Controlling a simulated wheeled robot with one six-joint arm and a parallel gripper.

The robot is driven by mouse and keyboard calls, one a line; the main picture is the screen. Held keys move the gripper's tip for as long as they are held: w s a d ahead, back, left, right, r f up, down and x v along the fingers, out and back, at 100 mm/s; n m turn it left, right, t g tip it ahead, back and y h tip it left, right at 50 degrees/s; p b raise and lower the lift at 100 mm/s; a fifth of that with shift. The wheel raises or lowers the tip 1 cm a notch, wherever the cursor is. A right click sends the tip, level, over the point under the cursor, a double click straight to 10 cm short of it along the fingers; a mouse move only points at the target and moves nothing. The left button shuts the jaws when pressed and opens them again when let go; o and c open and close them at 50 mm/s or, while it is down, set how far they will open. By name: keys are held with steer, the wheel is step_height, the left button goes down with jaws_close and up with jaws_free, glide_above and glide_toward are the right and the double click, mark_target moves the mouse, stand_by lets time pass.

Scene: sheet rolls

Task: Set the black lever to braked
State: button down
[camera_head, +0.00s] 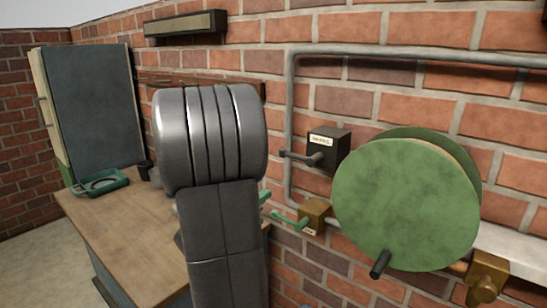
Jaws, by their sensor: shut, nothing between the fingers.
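A black box (340,150) with a small pale label is mounted on the brick wall, right of the middle. A dark lever (298,157) sticks out from its front and points left, roughly level. The label is too small to read surely, so I cannot tell which setting the lever stands at. My arm fills the middle of the view, left of the black box. My gripper does not show.
A large green disc (405,205) with a black handle (380,264) stands right of the box. Below the box is a brass block (316,214) with a green lever (288,221). A grey pipe (420,53) runs along the wall. A wooden bench (125,237) with a green tray (75,188) is at left.

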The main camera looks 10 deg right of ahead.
steer(key=shift+a+r, duration=0.1)
stand_by(0.4)
steer(key=w+d+r+p, duration=0.3)
steer(key=w+d+r, duration=0.1)
steer(key=w+d, duration=0.3)
steer(key=shift+w+d+r+p, duration=0.2)
steer(key=shift+w+d+p, duration=0.15)
steer(key=shift+d, duration=0.05)
